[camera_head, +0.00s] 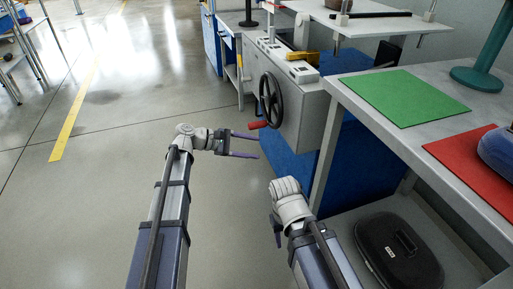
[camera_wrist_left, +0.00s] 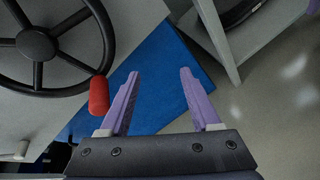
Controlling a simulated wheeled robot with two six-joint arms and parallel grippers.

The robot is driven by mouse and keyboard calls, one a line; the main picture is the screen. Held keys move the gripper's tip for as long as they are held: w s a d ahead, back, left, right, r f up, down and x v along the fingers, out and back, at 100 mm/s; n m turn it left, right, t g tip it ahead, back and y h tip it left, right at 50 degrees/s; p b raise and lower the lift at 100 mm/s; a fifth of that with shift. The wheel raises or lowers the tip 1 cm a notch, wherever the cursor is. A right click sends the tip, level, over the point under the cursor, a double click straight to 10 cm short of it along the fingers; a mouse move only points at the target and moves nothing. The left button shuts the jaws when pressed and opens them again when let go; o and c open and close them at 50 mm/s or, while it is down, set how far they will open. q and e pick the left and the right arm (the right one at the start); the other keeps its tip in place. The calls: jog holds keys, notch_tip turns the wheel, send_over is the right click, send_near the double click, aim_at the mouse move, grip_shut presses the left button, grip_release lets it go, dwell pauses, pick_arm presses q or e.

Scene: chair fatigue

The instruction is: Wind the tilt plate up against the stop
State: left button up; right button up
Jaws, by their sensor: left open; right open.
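A black spoked handwheel (camera_head: 270,100) is mounted on the side of a grey machine box (camera_head: 305,115). Its red handle (camera_head: 258,125) sticks out at the lower left of the rim. My left gripper (camera_head: 258,145) is open and empty, with its fingers just below the red handle. In the left wrist view the handwheel (camera_wrist_left: 38,45) is at the upper left, and the red handle (camera_wrist_left: 99,95) is beside the left finger, outside the open jaws (camera_wrist_left: 158,85). My right gripper (camera_head: 276,225) is low, near the table leg, mostly hidden by its wrist. I cannot make out the tilt plate or the stop for certain.
A grey table (camera_head: 420,140) on the right carries a green mat (camera_head: 403,96), a red mat (camera_head: 480,165) and a teal stand (camera_head: 490,60). A black case (camera_head: 398,250) sits on its lower shelf. A blue panel (camera_head: 360,165) is below the machine.

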pick_arm(q)
jog(key=w+a+f+n+t+h+b, duration=0.1)
jog(key=w+a+f+n+b, duration=0.1)
jog(key=w+a+f+b, duration=0.15)
jog(key=n+t+h, duration=0.2)
jog(key=n, duration=0.1)
send_near(267, 123)
jog(key=shift+w+a+f+x, duration=0.1)
jog(key=shift+w+f+x, duration=0.1)
jog(key=shift+x, duration=0.9)
jog(key=shift+w+a+f+x, duration=0.1)
jog(key=shift+w+x, duration=0.05)
jog(key=shift+x, duration=0.9)
jog(key=shift+w+a+f+x, duration=0.1)
jog(key=shift+w+x, duration=0.1)
jog(key=shift+x, duration=0.9)
pick_arm(e)
notch_tip(267, 123, down, 6)
pick_arm(q)
grip_shut()
